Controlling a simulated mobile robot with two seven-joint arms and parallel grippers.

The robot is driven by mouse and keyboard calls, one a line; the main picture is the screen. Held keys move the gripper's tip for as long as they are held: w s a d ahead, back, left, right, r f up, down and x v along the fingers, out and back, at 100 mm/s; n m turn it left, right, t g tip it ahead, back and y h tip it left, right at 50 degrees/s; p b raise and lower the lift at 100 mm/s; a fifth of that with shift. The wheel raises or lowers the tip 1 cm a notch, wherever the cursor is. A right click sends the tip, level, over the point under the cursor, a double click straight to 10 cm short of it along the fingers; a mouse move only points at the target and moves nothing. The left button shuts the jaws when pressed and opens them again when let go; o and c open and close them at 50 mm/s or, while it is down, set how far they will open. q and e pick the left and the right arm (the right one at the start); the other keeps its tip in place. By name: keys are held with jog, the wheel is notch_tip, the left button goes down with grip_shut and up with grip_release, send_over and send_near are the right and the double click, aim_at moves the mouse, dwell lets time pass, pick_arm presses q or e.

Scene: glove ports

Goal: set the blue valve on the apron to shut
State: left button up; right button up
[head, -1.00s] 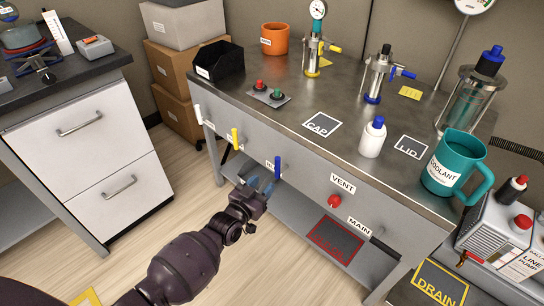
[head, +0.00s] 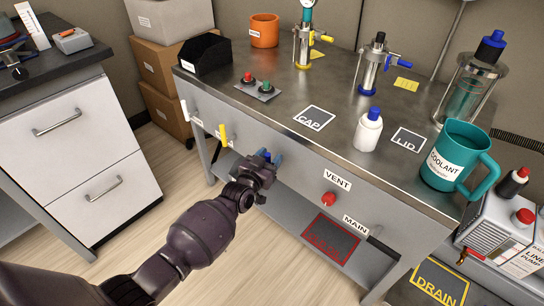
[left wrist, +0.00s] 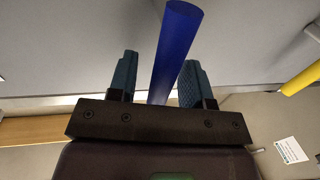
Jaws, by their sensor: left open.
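The blue valve's handle (left wrist: 175,48) shows in the left wrist view as a long blue bar between my two teal finger pads. My left gripper (left wrist: 160,65) is open around it, with a visible gap to the left finger; whether the right finger touches it I cannot tell. In the head view my left gripper (head: 268,160) is at the table's front apron (head: 300,172) and hides most of the blue valve and its label. My right gripper is not in view.
A yellow handle (head: 223,135) and a white handle (head: 184,111) sit left of my gripper on the apron. A red VENT knob (head: 328,199) is to the right. A teal coolant jug (head: 455,160) and a white bottle (head: 368,131) stand on the table top.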

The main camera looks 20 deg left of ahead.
pick_arm(q)
jog(key=shift+w, duration=0.45)
grip_shut()
